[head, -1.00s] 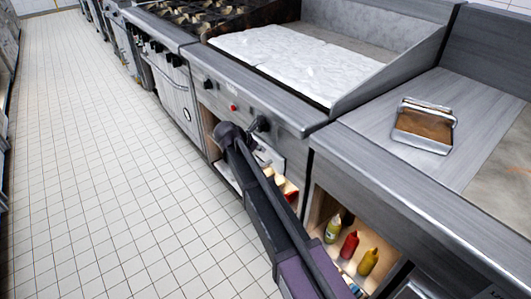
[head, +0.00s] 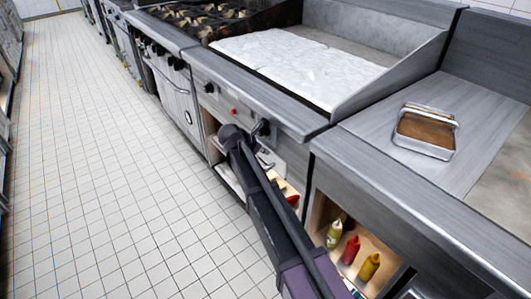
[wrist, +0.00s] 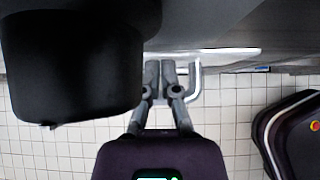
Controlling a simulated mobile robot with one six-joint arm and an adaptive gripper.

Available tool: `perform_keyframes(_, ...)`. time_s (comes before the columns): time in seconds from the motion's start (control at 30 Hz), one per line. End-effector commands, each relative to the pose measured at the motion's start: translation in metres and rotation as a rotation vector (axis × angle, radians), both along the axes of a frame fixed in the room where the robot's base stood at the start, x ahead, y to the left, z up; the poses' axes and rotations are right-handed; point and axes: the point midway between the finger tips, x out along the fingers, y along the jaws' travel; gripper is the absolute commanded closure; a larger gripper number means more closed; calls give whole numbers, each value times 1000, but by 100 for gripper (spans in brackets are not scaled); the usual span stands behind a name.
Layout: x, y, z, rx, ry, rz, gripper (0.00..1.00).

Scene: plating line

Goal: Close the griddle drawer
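The griddle (head: 300,62) has a pale, uneven top and a front panel with dark knobs and a small red button. Under that panel, a light metal front (head: 266,156), apparently the griddle drawer's, shows partly behind my arm. How far the drawer stands out cannot be told. In the wrist view, a bright bar handle (wrist: 194,80) runs below a pale edge (wrist: 225,53). My gripper (wrist: 161,70) has its fingers together at the left part of this handle. Whether they touch it is unclear. My arm hides the gripper in the head view.
An open shelf under the right counter holds a pale bottle (head: 334,234), a red bottle (head: 350,250) and a yellow bottle (head: 368,267). A metal pan (head: 424,131) sits on that counter. A burner range (head: 195,18) stands left of the griddle. The tiled floor (head: 110,170) is clear.

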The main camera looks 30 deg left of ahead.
Motion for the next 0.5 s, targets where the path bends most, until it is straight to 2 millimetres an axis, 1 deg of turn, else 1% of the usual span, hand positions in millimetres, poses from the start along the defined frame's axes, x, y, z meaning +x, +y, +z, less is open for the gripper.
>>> perform_keyframes(0.17, -12, 6, 0, 1, 3, -1, 100)
perform_keyframes(0.3, -26, 12, -1, 1, 5, -3, 100)
perform_keyframes(0.4, -34, 17, 12, 0, 5, -2, 100)
perform_keyframes(0.5, -42, 20, 20, 1, 6, -1, 100)
